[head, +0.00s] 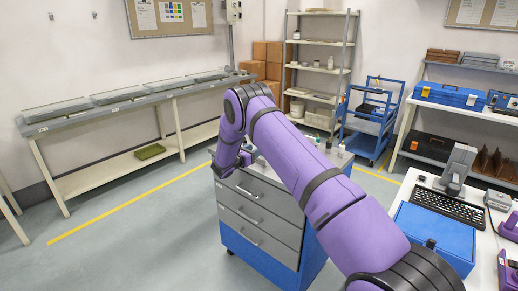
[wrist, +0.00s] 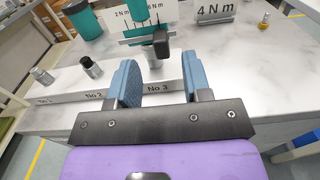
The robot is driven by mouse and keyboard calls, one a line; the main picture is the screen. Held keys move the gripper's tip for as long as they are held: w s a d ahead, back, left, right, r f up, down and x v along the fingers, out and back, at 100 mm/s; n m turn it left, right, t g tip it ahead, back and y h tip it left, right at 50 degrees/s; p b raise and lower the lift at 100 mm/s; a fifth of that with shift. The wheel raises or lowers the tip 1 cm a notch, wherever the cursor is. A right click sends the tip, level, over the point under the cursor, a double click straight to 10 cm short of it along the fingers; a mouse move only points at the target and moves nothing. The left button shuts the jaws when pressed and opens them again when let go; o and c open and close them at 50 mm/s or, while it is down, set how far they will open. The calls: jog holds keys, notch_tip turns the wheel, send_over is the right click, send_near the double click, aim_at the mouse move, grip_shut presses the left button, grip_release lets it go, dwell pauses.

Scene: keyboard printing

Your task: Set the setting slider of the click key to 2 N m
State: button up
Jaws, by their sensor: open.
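In the wrist view, a white scale plate (wrist: 122,16) on the click key reads 2 N m at left and what looks like 6 N m at right. The dark block of the setting slider (wrist: 160,42) stands in front of the plate's right part, right of the 2 N m mark. Teal parts (wrist: 137,31) of the key show around it. My gripper (wrist: 160,70) is open and empty, its blue fingers apart, the slider seen just beyond and between them. It does not clearly touch it. In the head view my arm hides the key.
A 4 N m sign (wrist: 215,11) stands at right. A label strip (wrist: 72,98) with No 1 to No 3 runs along the front. The grey drawer cabinet (head: 255,205) stands under my arm.

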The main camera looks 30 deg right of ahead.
jog(key=shift+x, duration=2.3)
grip_shut()
